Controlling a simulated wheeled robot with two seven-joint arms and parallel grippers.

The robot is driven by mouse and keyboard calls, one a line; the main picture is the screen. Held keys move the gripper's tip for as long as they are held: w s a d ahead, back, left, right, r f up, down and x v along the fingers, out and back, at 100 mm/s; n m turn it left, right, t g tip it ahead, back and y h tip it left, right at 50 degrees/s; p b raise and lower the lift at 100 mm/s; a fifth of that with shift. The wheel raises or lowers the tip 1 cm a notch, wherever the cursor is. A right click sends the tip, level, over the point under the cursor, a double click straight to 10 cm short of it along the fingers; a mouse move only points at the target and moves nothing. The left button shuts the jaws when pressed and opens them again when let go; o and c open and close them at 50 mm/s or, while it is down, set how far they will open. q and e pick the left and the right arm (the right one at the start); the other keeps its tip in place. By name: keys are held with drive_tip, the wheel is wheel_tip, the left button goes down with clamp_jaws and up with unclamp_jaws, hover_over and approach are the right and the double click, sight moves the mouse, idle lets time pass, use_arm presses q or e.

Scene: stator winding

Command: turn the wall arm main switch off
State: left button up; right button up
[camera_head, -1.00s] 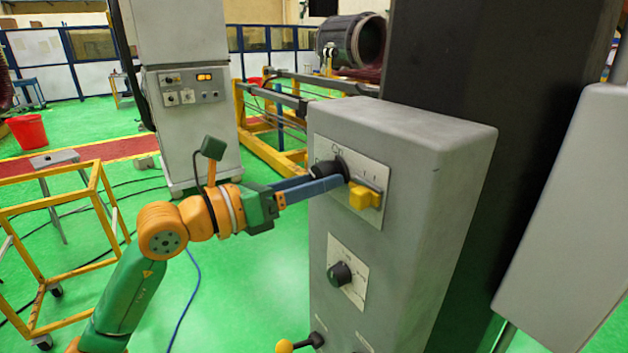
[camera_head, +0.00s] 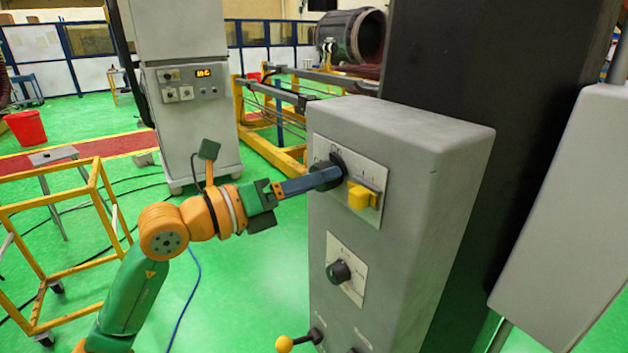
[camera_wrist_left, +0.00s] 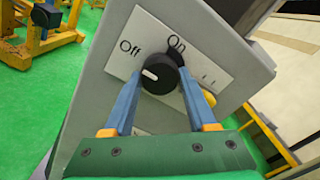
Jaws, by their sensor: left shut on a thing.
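The main switch is a round black knob (camera_head: 331,171) on a pale plate (camera_head: 372,177), high on the grey control box. In the left wrist view, the knob (camera_wrist_left: 160,72) has "Off" printed to its upper left and "On" above it. Its white mark lies on the left, on the Off side. My left gripper (camera_head: 326,179) reaches in from the left with its blue fingers shut on the knob. In the wrist view, the fingers (camera_wrist_left: 161,84) stand on either side of the knob. My right gripper is not in view.
A yellow block-shaped handle (camera_head: 363,195) sits right of the knob, close to the fingers. A second black knob (camera_head: 340,272) and a yellow-tipped lever (camera_head: 285,344) are lower on the box. A yellow frame cart (camera_head: 52,265) stands at left. Green floor lies open between.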

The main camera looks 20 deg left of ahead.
use_arm(q)
drive_tip(key=shift+r, duration=0.1)
drive_tip(key=o, duration=1.4)
drive_tip(key=shift+c, duration=0.2)
drive_tip(key=b+v, duration=0.4)
drive_tip(key=v, duration=0.3)
